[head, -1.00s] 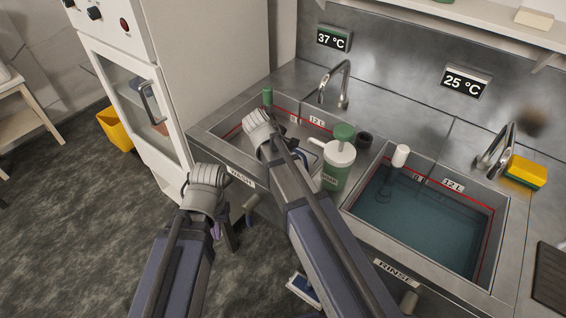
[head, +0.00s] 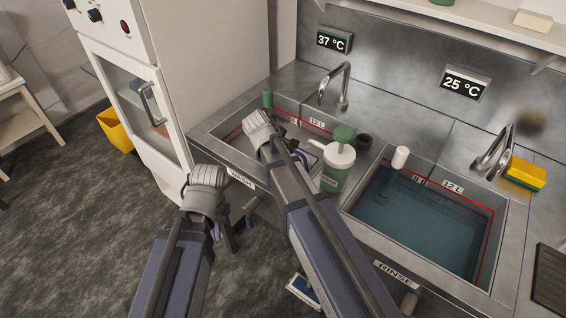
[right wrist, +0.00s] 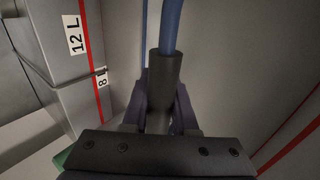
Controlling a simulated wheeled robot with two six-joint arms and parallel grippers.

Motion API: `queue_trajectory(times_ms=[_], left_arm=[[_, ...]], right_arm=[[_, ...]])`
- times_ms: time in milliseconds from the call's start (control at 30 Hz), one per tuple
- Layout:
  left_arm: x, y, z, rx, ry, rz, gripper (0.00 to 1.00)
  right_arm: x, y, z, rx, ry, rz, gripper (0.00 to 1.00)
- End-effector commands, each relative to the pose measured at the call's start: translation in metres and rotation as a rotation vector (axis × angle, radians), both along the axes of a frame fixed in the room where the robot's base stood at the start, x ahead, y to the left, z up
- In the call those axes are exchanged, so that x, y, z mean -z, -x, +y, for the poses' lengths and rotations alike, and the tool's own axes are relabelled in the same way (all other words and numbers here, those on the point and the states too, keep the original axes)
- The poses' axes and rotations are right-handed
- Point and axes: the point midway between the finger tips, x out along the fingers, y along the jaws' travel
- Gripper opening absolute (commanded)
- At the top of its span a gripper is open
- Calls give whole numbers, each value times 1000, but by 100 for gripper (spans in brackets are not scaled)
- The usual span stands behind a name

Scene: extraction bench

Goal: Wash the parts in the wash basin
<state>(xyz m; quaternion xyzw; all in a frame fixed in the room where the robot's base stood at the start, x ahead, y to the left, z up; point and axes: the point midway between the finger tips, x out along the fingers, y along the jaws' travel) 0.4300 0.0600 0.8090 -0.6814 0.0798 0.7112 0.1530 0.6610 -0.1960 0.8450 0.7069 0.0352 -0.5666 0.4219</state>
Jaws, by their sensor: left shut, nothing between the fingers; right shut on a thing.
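The wash basin (head: 225,128), marked WASH and 12 L, is the left one in the head view. My right arm reaches over it, and its gripper's fingers are hidden there. In the right wrist view my right gripper (right wrist: 160,95) is shut on a dark cylindrical handle (right wrist: 163,72), from which a blue rod or tube (right wrist: 172,25) extends. The basin's walls, red line and labels surround it. My left gripper (head: 230,236) hangs in front of the counter, outside the basin, shut and empty. Parts in the basin cannot be made out, as my arm covers much of it.
The rinse basin (head: 398,262) holds bluish water. A cabinet (head: 140,95) stands left of the bench.

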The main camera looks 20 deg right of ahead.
Motion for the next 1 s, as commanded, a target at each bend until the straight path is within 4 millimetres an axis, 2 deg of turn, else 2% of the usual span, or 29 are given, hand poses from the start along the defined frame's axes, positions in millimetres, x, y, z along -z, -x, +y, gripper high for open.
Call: queue_trajectory(times_ms=[1000], left_arm=[[8,0,0,0,0,0,0]], right_arm=[[8,0,0,0,1,-1,0]])
